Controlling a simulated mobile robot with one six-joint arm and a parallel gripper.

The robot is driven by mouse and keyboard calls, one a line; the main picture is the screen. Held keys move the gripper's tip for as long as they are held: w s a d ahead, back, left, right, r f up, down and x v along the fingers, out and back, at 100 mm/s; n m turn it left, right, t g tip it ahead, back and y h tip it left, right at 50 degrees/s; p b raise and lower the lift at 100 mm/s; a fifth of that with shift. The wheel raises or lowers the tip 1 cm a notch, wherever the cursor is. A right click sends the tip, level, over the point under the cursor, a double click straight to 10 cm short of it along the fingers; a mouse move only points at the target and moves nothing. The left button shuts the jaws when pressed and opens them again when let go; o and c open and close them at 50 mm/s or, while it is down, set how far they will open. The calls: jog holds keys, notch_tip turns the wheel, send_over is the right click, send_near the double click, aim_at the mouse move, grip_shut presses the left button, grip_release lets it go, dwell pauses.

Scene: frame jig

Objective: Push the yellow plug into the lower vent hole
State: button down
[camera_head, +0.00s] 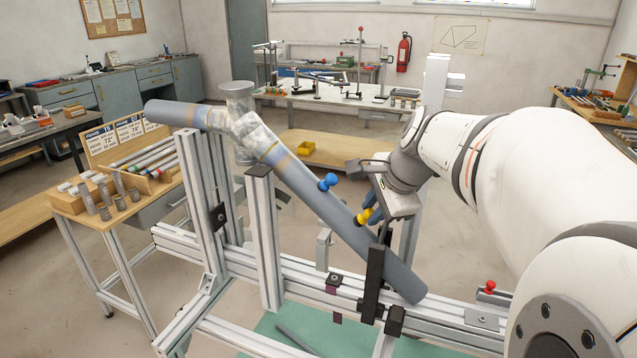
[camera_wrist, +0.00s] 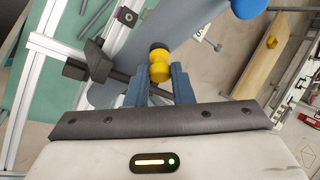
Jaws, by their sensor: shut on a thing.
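The grey diagonal tube (camera_head: 318,200) lies across the aluminium frame and fills the upper middle of the wrist view (camera_wrist: 118,68). My gripper (camera_head: 371,212) is at the tube's lower right side. Its blue fingers are shut on the yellow plug (camera_head: 362,217). In the wrist view the yellow plug (camera_wrist: 160,71) sits between the fingertips, with its dark end (camera_wrist: 158,47) toward the tube. The lower vent hole is hidden, and I cannot tell whether the dark end is inside it. A blue plug (camera_head: 328,182) sits higher on the tube.
A black upright bracket (camera_head: 373,285) stands beside the tube's lower part, close to my gripper. A red knob (camera_head: 490,286) is on the frame at right. A side table (camera_head: 75,222) with pipe fittings stands left.

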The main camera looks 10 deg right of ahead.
jog(key=shift+w+a+f, duration=0.1)
jog(key=shift+a+f, duration=0.05)
jog(key=shift+f, duration=0.1)
jog(key=c, duration=1.2)
grip_release()
jog(key=shift+r, duration=0.15)
jog(key=v, duration=0.7)
jog(key=shift+s+r+b, duration=0.2)
jog(key=shift+r+b, duration=0.1)
jog(key=shift+b, duration=0.1)
jog(key=s+a+f+n+g, duration=0.1)
jog(key=s+a+f+n, duration=0.1)
jog(key=s+f+n, duration=0.2)
jog(key=s+a+f+n+g+h, duration=0.1)
jog(key=s+a+f+n, duration=0.2)
jog(key=f+n, duration=0.4)
jog(key=s+a+f+n, duration=0.2)
jog(key=s+f+n, duration=0.3)
jog(key=s+f, duration=0.1)
jog(key=shift+a+f+n+g+h, duration=0.25)
jog(key=shift+a+n+g+h, duration=0.05)
jog(key=shift+a+g+h, duration=0.1)
